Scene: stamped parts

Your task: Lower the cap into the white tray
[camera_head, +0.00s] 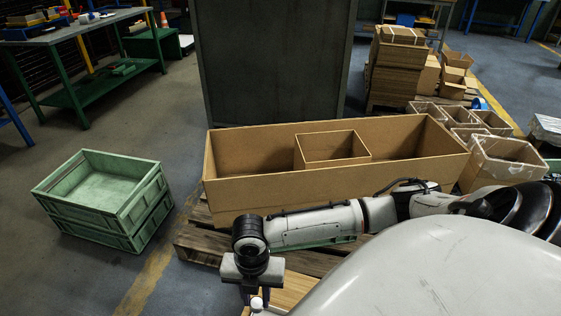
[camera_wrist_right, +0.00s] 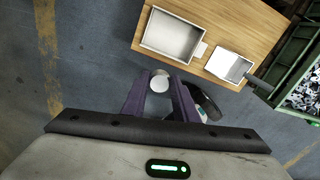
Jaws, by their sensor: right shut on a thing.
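My right gripper (camera_head: 255,295) points down at the bottom of the head view and is shut on a small white cap (camera_head: 257,304). In the right wrist view the round cap (camera_wrist_right: 160,82) sits between the tips of the purple fingers. The cap appears over the floor, beside the table edge and apart from both trays. The trays are not visible in the head view. My left gripper is not in view.
The wooden table top (camera_wrist_right: 212,28) also shows at the head view's bottom edge. A green crate of small metal parts (camera_wrist_right: 303,80) stands beside it in the wrist view. A large cardboard box (camera_head: 300,188) lies on a pallet behind my arm, with green crates (camera_head: 130,215) at left.

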